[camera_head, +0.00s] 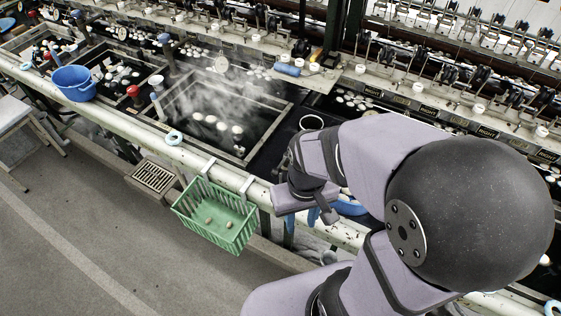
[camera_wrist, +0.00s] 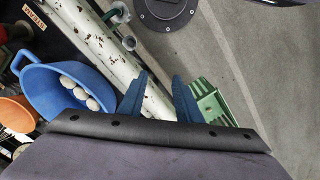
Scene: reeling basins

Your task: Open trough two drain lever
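My gripper (camera_head: 302,219) hangs at the front pipe rail, right of the green basket. In the wrist view its two blue fingers (camera_wrist: 160,76) are apart with nothing held between them; the pale pipe lies beyond them. Steaming water fills a framed trough (camera_head: 245,157) left of my arm, and another trough (camera_head: 121,100) lies further left. Upright handles with red (camera_head: 133,91) and blue (camera_head: 165,38) tops stand between troughs. I cannot tell which part is the trough two drain lever. A small metal fitting (camera_wrist: 120,13) shows beside the pipe in the wrist view.
A green basket (camera_head: 207,228) hangs on the pale pipe rail (camera_head: 100,97). A blue bucket (camera_head: 73,82) stands at left. A blue bowl with white cocoons (camera_wrist: 48,98) lies left of the fingers.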

